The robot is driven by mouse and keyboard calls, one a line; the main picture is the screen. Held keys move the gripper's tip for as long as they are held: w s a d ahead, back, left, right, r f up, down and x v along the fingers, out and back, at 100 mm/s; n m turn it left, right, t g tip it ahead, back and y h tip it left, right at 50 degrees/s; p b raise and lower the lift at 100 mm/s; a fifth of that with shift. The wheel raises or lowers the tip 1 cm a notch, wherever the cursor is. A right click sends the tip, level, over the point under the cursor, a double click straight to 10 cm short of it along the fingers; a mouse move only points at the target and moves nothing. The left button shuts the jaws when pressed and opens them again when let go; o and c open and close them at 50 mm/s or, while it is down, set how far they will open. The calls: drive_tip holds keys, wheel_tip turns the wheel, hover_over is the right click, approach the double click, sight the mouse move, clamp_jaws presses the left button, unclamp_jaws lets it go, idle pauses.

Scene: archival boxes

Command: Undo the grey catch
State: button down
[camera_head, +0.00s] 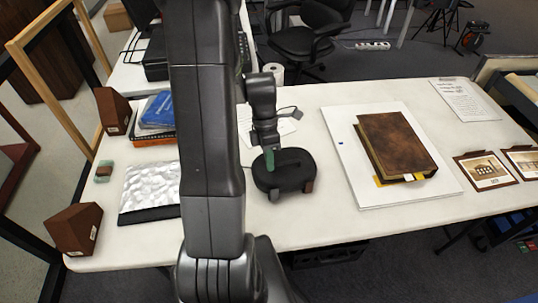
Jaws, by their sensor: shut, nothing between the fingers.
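I cannot make out a grey catch anywhere in this view. My upright arm link hides the table left of the gripper.
Two brown blocks (112,110) (75,229), a blue book (157,108) on a stack and a silvery crinkled sheet (150,187) are at left. Framed pictures (484,171) and a printed sheet (463,99) lie at right. The table front (350,226) has clear room.

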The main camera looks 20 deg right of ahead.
sight(271, 183)
drive_tip(key=x, duration=0.6)
drive_tip(key=shift+w, duration=0.15)
